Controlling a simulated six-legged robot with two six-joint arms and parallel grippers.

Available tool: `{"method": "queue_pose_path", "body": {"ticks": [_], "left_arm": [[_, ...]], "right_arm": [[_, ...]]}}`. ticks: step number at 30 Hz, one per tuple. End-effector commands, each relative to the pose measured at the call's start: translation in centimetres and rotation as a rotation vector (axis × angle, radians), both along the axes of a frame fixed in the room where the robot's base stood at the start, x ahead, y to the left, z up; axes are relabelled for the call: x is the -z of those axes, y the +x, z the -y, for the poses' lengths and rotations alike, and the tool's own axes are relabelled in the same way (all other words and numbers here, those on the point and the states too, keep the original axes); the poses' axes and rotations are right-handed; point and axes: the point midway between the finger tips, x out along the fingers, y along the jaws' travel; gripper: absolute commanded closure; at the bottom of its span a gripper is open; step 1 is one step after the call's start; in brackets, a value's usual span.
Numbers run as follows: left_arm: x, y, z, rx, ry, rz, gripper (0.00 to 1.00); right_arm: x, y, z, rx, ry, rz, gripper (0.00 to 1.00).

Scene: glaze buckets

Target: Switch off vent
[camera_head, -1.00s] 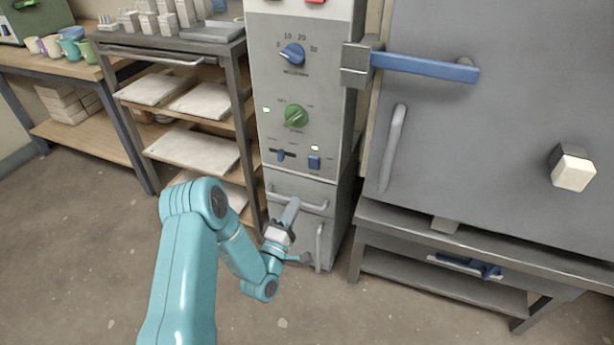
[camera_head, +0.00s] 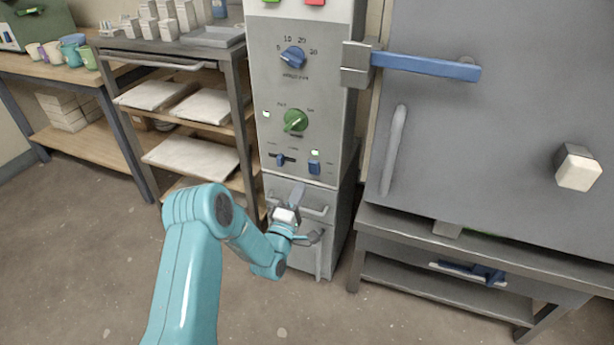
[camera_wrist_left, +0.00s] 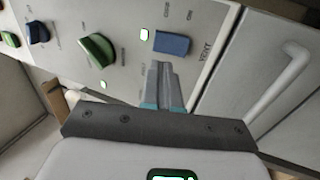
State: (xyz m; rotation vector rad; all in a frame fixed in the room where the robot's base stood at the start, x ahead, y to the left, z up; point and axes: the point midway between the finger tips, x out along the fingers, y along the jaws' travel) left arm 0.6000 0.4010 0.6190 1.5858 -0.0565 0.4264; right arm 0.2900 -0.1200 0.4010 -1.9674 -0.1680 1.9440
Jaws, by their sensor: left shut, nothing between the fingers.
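The vent switch (camera_head: 314,167) is a small blue rocker low on the right of the grey control panel. A lit pale-green lamp (camera_head: 315,153) sits just above it. In the left wrist view the blue switch (camera_wrist_left: 171,44) lies beside the printed word VENT, with the lit lamp (camera_wrist_left: 144,34) at its left. My left gripper (camera_head: 298,190) is shut and empty, with its tips below and slightly left of the switch. In the wrist view its fingertips (camera_wrist_left: 162,68) point at the switch; I cannot tell whether they touch the panel. My right gripper is out of view.
A blue slider (camera_head: 281,158) is left of the switch; a green knob (camera_head: 295,120) and a blue dial (camera_head: 293,57) are above. A drawer handle (camera_head: 315,210) is close to my gripper. A large kiln door (camera_head: 500,130) stands right, a shelf rack (camera_head: 190,155) left.

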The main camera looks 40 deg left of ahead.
Motion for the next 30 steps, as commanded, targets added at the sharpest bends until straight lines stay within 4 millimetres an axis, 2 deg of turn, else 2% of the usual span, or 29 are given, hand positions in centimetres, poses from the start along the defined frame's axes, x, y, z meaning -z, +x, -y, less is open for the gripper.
{"method": "queue_pose_path", "body": {"ticks": [3, 10, 15, 23, 28, 30], "left_arm": [[-0.7, 2.3, -0.5, 0.001, 0.001, 0.005, 1.0], [-1.6, 5.1, -1.2, 0.001, 0.0, 0.002, 1.0], [-1.8, 5.8, -1.4, 0.001, -0.001, 0.0, 1.0], [-1.9, 5.8, -1.4, 0.0, -0.001, -0.001, 1.0], [-2.7, 6.3, -1.5, 0.0, -0.014, -0.056, 1.0], [-2.2, 6.3, -1.5, 0.0, -0.013, -0.053, 1.0]], "right_arm": [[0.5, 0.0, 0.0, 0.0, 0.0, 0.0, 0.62], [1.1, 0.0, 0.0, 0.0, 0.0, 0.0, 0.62], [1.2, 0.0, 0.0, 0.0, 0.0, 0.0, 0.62], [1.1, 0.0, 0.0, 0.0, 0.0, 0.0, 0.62], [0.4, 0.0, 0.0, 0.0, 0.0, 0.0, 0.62], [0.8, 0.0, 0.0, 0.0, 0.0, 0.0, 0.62]]}}
